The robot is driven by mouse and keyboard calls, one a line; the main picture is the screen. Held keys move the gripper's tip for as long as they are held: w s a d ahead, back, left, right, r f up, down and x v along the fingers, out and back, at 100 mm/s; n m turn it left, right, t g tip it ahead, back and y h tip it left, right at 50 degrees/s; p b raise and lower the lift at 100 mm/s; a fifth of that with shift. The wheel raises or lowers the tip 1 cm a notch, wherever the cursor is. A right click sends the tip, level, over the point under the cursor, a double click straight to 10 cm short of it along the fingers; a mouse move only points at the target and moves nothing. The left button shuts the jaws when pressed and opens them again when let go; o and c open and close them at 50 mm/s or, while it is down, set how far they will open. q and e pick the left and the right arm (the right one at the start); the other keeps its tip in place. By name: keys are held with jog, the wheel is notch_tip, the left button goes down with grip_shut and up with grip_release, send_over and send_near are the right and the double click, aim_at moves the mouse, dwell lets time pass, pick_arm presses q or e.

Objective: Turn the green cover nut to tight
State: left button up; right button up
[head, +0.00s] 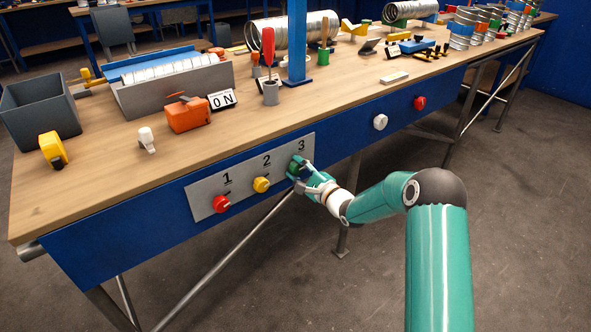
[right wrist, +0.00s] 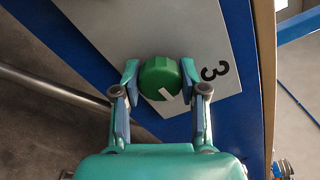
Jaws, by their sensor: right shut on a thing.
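The green cover nut (right wrist: 159,74) is a round green knob on the grey plate (head: 207,196), beside the number 3. In the right wrist view a short white line shows on its face, at the lower edge in the picture. My right gripper (head: 299,176) has one finger on each side of the nut and is shut on it. In the head view the fingers partly hide the nut (head: 295,168). My left gripper is out of view.
On the same plate are a red nut (head: 222,204) by 1 and a yellow nut (head: 262,184) by 2. A white knob (head: 380,122) and a red knob (head: 419,103) sit further right on the blue bench front. The floor before the bench is clear.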

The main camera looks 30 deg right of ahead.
jog(key=shift+d+f, duration=0.2)
jog(key=shift+f, duration=0.05)
jog(key=o, duration=1.1)
jog(key=shift+o, duration=0.2)
jog(key=shift+a+r, duration=0.1)
jog(key=s, duration=1.2)
jog(key=shift+d, duration=0.45)
